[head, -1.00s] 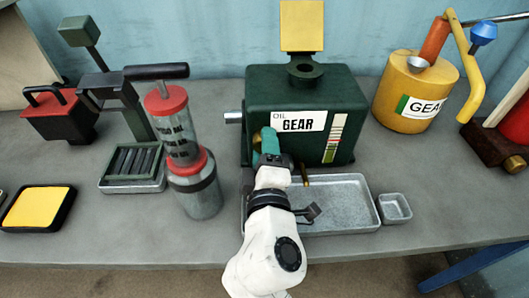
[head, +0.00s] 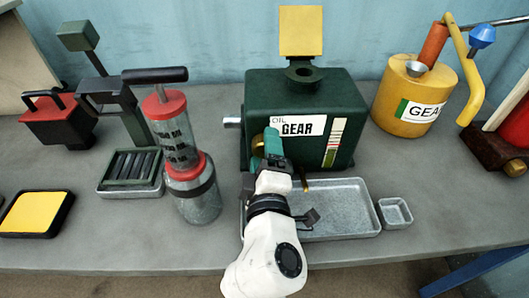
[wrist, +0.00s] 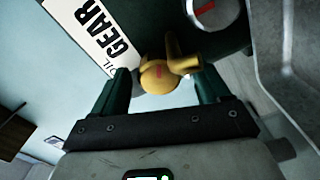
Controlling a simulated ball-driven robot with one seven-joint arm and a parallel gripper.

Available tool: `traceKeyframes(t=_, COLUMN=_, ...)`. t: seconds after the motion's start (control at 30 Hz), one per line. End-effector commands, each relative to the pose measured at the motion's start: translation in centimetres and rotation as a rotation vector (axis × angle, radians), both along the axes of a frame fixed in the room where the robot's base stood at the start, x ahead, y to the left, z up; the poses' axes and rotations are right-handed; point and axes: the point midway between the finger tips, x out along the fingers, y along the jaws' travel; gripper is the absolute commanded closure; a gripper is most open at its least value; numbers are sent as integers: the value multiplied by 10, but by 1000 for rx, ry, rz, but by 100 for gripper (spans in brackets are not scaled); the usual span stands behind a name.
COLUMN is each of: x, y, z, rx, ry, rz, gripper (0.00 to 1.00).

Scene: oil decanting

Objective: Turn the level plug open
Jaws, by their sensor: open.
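The dark green gear oil box (head: 260,95) stands at the middle of the bench with a GEAR label on its front. A brass knob with a red mark (wrist: 158,77) is on that front; it looks like the level plug. In the head view a bit of brass (head: 257,145) shows beside my gripper (head: 272,140), left of the label. In the wrist view my gripper (wrist: 163,88) is open, with its green fingers on either side of the knob. I cannot tell whether they touch it. A brass spout (wrist: 180,48) extends beside the knob.
A silver disc with a red mark (wrist: 204,8) is near the knob. A grey tray (head: 350,205) lies below the box, with a small dish (head: 395,212) at right. A pump with red caps (head: 190,190) stands at left, a yellow GEAR can (head: 398,100) at right.

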Motion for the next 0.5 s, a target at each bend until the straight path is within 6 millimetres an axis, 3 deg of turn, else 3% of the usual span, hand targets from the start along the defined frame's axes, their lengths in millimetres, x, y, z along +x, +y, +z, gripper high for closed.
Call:
traceKeyframes(t=0.27, x=-10, y=1, z=-1, rx=0, ry=0, rz=2, gripper=24)
traceKeyframes(t=0.5, x=-53, y=0, z=-2, rx=0, ry=2, rz=3, gripper=24)
